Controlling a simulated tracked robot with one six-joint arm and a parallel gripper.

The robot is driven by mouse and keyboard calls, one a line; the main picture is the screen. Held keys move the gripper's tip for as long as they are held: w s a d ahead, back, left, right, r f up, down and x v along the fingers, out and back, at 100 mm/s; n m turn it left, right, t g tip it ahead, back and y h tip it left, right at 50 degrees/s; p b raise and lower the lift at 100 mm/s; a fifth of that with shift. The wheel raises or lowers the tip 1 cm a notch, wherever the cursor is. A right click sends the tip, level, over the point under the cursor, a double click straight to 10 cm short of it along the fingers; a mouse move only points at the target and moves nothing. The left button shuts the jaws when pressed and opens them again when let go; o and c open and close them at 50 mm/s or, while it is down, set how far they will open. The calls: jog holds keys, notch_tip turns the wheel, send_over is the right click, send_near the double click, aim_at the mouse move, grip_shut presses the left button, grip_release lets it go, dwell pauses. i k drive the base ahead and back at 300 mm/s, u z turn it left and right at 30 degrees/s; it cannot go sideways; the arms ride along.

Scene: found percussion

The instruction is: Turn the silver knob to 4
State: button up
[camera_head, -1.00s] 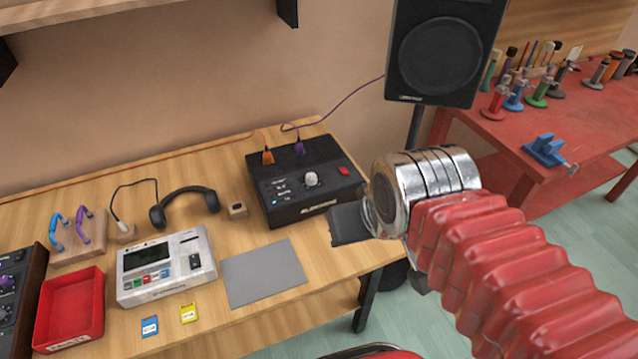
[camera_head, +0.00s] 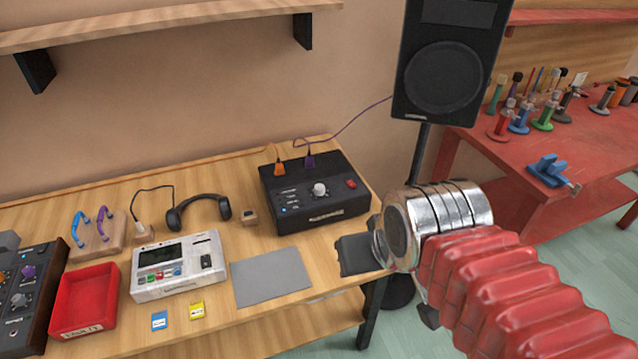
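The silver knob (camera_head: 319,189) sits on top of a black box (camera_head: 322,213) at the back right of the wooden table. Small white markings and a blue light lie left of the knob; they are too small to read, so I cannot tell its setting. A red button (camera_head: 351,184) is to its right. An orange plug and a purple plug stand at the box's back edge. My gripper (camera_head: 356,254) is in front and to the right of the box, near the table's right edge, apart from the knob. Its finger opening cannot be made out.
A grey mat (camera_head: 271,277) lies before the box. A white device (camera_head: 179,266), headphones (camera_head: 199,210), a red tray (camera_head: 84,300) and a mixer (camera_head: 27,295) are to the left. A black speaker (camera_head: 443,78) stands behind on the right. A red bench (camera_head: 590,130) is at far right.

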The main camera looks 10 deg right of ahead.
aim_at(319, 189)
jog(key=u, duration=1.65)
jog(key=k, duration=0.4)
jog(key=z, duration=0.9)
jog(key=i, duration=0.95)
